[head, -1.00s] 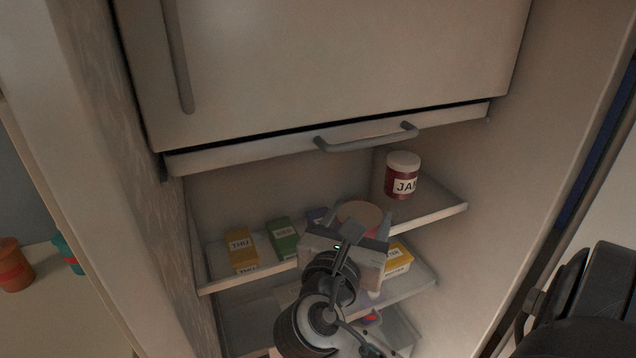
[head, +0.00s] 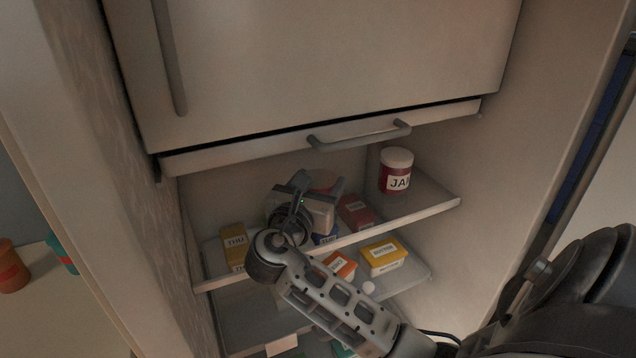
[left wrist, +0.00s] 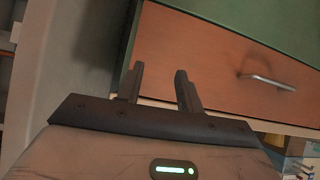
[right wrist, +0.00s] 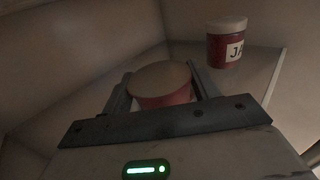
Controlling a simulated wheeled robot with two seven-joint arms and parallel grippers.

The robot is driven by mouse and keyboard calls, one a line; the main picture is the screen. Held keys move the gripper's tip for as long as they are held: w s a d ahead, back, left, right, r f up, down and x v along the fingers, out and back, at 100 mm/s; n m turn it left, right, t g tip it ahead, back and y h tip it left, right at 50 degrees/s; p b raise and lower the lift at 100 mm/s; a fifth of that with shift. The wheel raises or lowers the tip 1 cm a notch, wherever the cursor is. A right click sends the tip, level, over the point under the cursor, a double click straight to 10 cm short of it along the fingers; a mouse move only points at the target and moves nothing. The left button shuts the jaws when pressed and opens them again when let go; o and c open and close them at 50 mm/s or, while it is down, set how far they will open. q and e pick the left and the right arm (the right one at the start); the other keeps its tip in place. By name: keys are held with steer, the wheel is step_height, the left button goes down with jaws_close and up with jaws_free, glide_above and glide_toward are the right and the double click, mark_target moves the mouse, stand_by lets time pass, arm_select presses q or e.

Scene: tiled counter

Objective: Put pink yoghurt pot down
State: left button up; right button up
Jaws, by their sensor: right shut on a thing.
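The pink yoghurt pot (right wrist: 165,96), with a tan lid, sits between the fingers of my right gripper (right wrist: 160,75), which is shut on it. In the head view the pot (head: 325,180) shows only partly behind the right gripper (head: 318,187), over the upper visible shelf (head: 412,209) of the open cabinet. I cannot tell whether its base touches the shelf. My left gripper (left wrist: 160,72) is open and empty, in front of an orange drawer front (left wrist: 205,60).
A jam jar (head: 396,172) stands right of the pot. A yellow THU box (head: 234,245), a blue box (head: 325,236) and a red box (head: 357,212) are close around the gripper. A yellow box (head: 383,256) and an orange box (head: 341,265) are on the shelf below. Shelf beside the jar is bare.

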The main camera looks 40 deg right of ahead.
steer(key=o, duration=0.7)
steer(key=shift+f, duration=0.15)
steer(key=o, duration=0.4)
steer(key=shift+o, duration=0.2)
steer(key=shift+r, duration=0.2)
steer(key=v, duration=0.7)
steer(key=shift+s+a+b, duration=0.15)
steer(key=shift+a+b, duration=0.15)
steer(key=shift+b, duration=0.05)
